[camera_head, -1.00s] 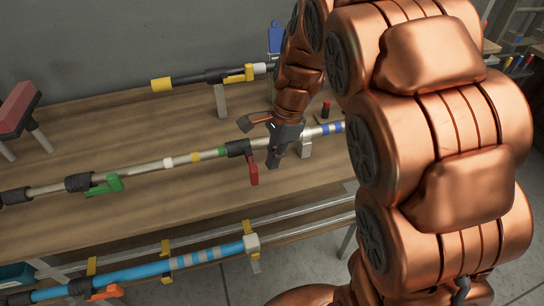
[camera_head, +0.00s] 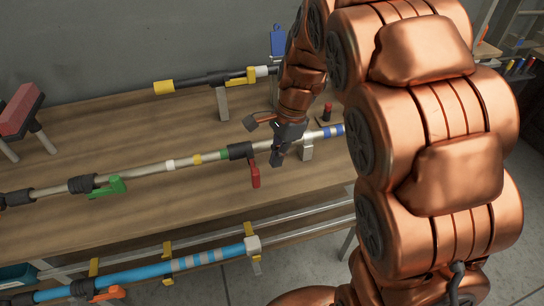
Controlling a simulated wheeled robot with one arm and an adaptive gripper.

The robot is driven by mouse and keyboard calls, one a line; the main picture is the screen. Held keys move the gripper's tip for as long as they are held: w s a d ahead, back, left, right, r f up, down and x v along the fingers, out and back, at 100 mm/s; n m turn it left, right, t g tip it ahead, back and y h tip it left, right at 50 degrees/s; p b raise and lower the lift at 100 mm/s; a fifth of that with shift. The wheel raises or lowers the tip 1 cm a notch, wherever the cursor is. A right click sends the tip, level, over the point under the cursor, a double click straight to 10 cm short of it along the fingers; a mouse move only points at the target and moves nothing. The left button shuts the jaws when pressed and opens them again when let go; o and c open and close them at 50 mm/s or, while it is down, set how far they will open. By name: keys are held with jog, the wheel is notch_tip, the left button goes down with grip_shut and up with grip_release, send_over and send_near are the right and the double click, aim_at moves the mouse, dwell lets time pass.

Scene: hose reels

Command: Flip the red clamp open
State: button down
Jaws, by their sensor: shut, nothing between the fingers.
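The red clamp (camera_head: 255,174) is a small lever hanging down from a black collar (camera_head: 240,151) on the middle pole (camera_head: 140,172). My gripper (camera_head: 276,161) is shut and empty. In the picture it is just right of the red clamp, over the pole, with a small gap between them. I cannot tell its exact depth relative to the clamp.
A green lever (camera_head: 110,187) sits further left on the same pole. A pole with a yellow lever (camera_head: 245,76) lies behind, and a blue pole (camera_head: 170,270) with an orange lever (camera_head: 110,293) in front. A grey support (camera_head: 306,149) stands right of the gripper.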

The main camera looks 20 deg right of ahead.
jog(key=d+b+v, duration=0.2)
jog(key=v, duration=0.8)
jog(key=shift+s+d, duration=0.25)
jog(key=shift+s, duration=0.1)
